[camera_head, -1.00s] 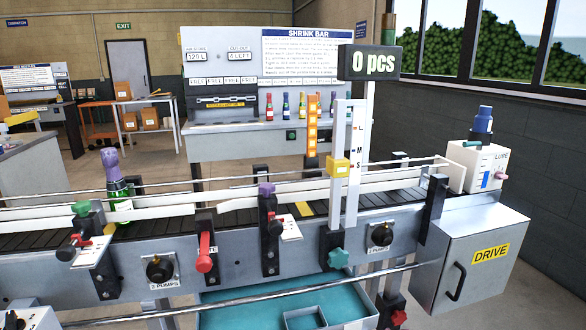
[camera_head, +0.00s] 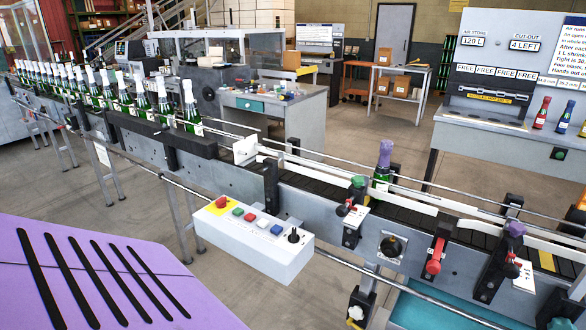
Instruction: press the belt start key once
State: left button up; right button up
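A white control box (camera_head: 255,252) is mounted on the front rail of the conveyor, near the middle of the view. Its sloping top carries a red mushroom button (camera_head: 222,202) on a yellow plate, then a small green key (camera_head: 238,211), further small coloured keys including a blue one (camera_head: 276,229), and a black rotary knob (camera_head: 293,236). The labels are too small to read, so I cannot tell by text which is the belt start key. The conveyor belt (camera_head: 330,188) runs behind the box. Neither of my grippers is in view.
A row of green foil-topped bottles (camera_head: 142,101) stands on the belt at the left. One purple-topped bottle (camera_head: 382,168) stands alone further right. Red (camera_head: 433,266) and green levers line the conveyor front.

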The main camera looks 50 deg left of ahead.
aim_at(237, 211)
jog(key=u, duration=1.85)
